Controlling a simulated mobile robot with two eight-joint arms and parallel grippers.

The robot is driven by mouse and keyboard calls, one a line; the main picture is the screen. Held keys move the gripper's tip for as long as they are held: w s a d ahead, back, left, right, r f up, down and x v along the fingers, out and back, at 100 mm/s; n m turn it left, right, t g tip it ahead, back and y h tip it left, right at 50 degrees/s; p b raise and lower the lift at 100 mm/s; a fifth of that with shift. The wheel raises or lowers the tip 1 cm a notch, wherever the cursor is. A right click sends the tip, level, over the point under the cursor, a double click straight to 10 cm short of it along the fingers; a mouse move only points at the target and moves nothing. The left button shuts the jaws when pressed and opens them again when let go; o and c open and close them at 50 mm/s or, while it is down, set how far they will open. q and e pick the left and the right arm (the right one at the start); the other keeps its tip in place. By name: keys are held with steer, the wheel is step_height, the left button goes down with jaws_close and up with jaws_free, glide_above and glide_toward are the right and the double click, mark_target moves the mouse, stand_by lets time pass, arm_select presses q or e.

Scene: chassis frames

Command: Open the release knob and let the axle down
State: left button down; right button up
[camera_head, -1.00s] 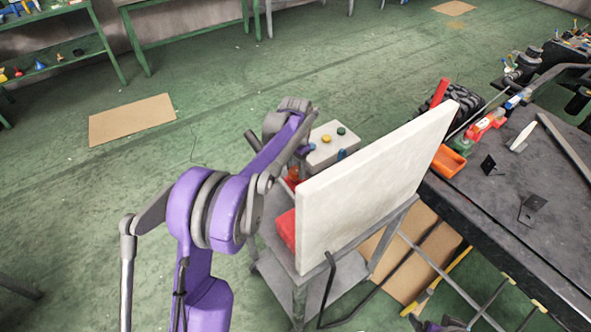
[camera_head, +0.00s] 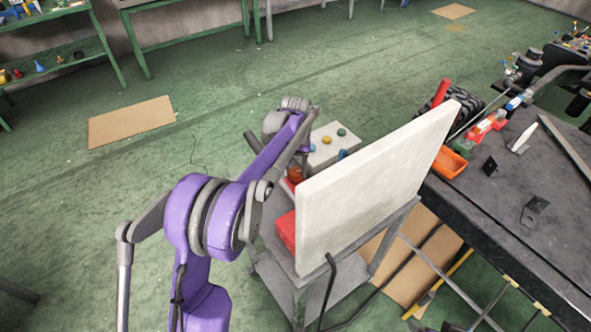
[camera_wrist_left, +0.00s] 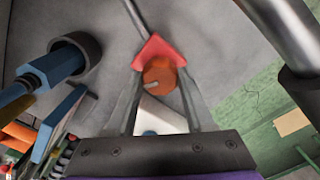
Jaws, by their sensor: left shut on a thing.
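The release knob, orange-red and round with a small grey mark, shows in the left wrist view (camera_wrist_left: 160,76) against a red pointed piece (camera_wrist_left: 158,49). My left gripper (camera_wrist_left: 162,92) is shut on the knob, one finger on each side. In the head view, an orange-red part (camera_head: 296,174) shows beside the white panel, below the end of my purple left arm. The fingertips are hidden there by the arm. I cannot make out the axle. My right gripper is not in view.
A white panel (camera_head: 360,190) stands on a grey cart (camera_head: 270,270), with a red block (camera_head: 285,230) beside it. A box with coloured buttons (camera_head: 322,155) is behind my arm. A dark workbench (camera_head: 510,215) is at right. Green floor at left is mostly clear.

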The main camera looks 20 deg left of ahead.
mark_target(296, 171)
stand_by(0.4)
arm_select(q)
steer(key=shift+c, duration=1.4)
jaws_free()
steer(key=shift+r, duration=0.1)
step_height(296, 171, up, 11)
steer(key=shift+f, duration=0.2)
